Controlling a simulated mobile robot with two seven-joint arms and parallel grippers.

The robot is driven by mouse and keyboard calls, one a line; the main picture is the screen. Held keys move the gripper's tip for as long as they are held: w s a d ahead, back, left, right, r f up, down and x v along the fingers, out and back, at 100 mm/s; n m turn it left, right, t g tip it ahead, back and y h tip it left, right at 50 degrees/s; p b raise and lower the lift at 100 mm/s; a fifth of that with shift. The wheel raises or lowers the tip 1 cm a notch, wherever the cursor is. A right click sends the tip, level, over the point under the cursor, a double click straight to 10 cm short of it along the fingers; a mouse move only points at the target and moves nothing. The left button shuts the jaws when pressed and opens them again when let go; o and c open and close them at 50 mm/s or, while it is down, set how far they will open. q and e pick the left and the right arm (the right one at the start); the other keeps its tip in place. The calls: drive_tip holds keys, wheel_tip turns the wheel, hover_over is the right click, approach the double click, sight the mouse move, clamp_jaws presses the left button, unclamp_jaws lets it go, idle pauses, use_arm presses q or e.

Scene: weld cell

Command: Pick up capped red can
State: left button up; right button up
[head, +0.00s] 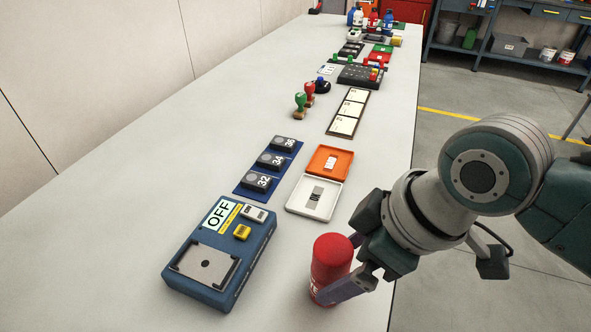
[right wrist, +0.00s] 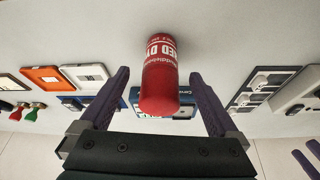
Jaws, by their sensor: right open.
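The capped red can (head: 331,262) stands upright near the right edge of the grey table, right of the blue OFF box. In the right wrist view the red can (right wrist: 160,80) with white lettering lies between the fingers, with a gap on each side. My right gripper (head: 337,270) is open, its purple fingers on either side of the can. In the right wrist view my right gripper (right wrist: 160,74) also shows no finger touching it. Two purple finger-like bars at the lower right of that view seem to be my left gripper (right wrist: 308,157); their opening is unclear.
The blue OFF box (head: 258,252) stands left of the can. Behind are a white tray (head: 297,207), an orange tray (head: 318,168) and a blue numbered rack (head: 244,187). Stamps, panels and bottles stand farther back. The table's left side is clear.

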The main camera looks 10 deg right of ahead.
drive_tip(key=b+x, duration=0.1)
drive_tip(key=x, duration=0.3)
drive_tip(key=shift+a+f, duration=0.15)
drive_tip(key=shift+f, duration=0.2)
drive_tip(key=shift+w, duration=0.1)
clamp_jaws()
idle(0.3)
